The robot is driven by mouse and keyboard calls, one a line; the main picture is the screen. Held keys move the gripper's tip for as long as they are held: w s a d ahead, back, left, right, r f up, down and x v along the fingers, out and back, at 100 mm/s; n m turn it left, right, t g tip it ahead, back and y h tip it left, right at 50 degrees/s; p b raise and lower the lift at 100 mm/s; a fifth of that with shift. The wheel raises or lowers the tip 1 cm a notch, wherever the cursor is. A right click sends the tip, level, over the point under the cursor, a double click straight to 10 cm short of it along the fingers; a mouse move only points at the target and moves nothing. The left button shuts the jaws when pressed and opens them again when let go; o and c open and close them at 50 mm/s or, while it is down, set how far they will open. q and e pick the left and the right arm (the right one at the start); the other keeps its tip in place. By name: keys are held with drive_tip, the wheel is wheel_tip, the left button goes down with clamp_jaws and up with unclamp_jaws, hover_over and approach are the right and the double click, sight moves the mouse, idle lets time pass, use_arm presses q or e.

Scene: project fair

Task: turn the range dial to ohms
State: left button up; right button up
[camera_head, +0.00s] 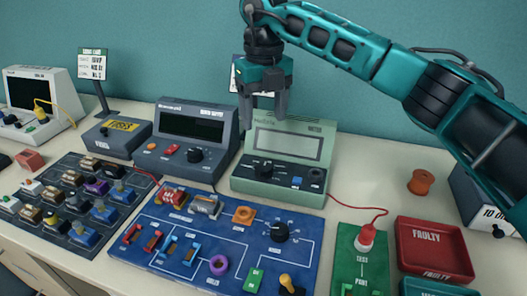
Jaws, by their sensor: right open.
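The pale green meter (318,150) stands at the back middle of the table, with a wide blank-looking screen. A black dial (264,170) sits on its lower front panel at the left; its small markings and setting are too small to read. My right gripper (263,112) points down, open and empty, above the meter's top edge. Its fingers are apart from the dial, which shows in full below them. My left gripper is not in view.
A dark grey instrument (193,128) stands close left of the meter. In front lies a blue circuit board (212,250) with another black knob (279,232). A red lead runs to a plug on a green board (361,265). Red tray (437,224) is at right.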

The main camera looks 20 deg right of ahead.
sight(264, 167)
wheel_tip(264, 167, down, 12)
drive_tip(key=shift+s+f, duration=0.15)
drive_tip(key=shift+f, duration=0.1)
idle(0.3)
drive_tip(key=c, duration=1.1)
